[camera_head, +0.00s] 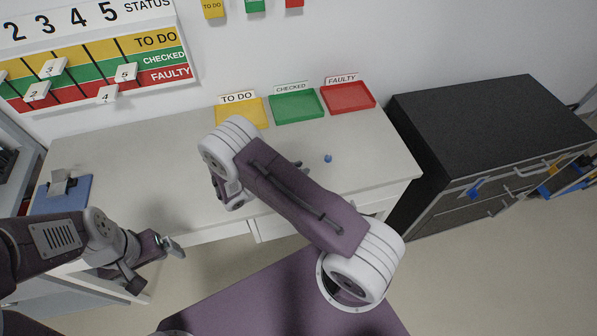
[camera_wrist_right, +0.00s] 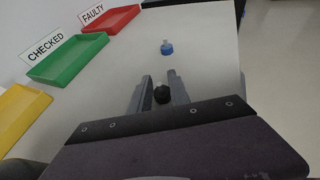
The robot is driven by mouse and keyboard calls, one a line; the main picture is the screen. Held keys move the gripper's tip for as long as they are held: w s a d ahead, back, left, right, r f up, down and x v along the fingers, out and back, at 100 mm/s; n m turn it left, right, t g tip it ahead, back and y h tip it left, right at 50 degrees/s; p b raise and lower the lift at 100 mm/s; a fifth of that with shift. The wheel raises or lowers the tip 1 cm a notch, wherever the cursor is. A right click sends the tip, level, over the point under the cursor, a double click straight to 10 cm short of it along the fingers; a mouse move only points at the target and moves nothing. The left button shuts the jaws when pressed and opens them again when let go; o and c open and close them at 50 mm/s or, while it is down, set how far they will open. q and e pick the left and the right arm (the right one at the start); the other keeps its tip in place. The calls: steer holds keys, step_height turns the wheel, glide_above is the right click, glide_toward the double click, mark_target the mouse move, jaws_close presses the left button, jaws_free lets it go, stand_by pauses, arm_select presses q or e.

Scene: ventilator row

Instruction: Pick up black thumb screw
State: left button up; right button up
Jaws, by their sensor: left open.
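The black thumb screw (camera_wrist_right: 161,95) shows in the right wrist view, between the two fingers of my right gripper (camera_wrist_right: 160,86). The fingers lie close on either side of it. I cannot tell whether they press on it or whether it rests on the table. In the head view my right gripper (camera_head: 232,197) is over the table's front part, largely hidden by my own arm, and the black screw is not visible there. My left gripper (camera_head: 166,243) is open and empty, in front of the table's front edge at the left.
A blue thumb screw (camera_head: 327,158) stands on the white table (camera_head: 385,160). Yellow (camera_head: 262,115), green (camera_head: 297,118) and red (camera_head: 348,108) trays line the back. A blue clipboard-like item (camera_head: 73,196) lies at the left. A dark cabinet (camera_head: 490,115) stands at the right.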

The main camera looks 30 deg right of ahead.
jaws_close()
steer(key=shift+r, duration=0.1)
steer(key=shift+r, duration=0.3)
steer(key=r, duration=0.4)
steer(key=shift+s, duration=0.4)
steer(key=s+a+r, duration=0.1)
steer(key=s+r, duration=0.5)
steer(key=s, duration=0.4)
steer(key=shift+s+a+p, duration=0.2)
steer(key=shift+s+p, duration=0.15)
steer(key=shift+s, duration=0.05)
steer(key=shift+r, duration=0.1)
steer(key=o, duration=1.5)
jaws_free()
steer(key=shift+o, duration=0.2)
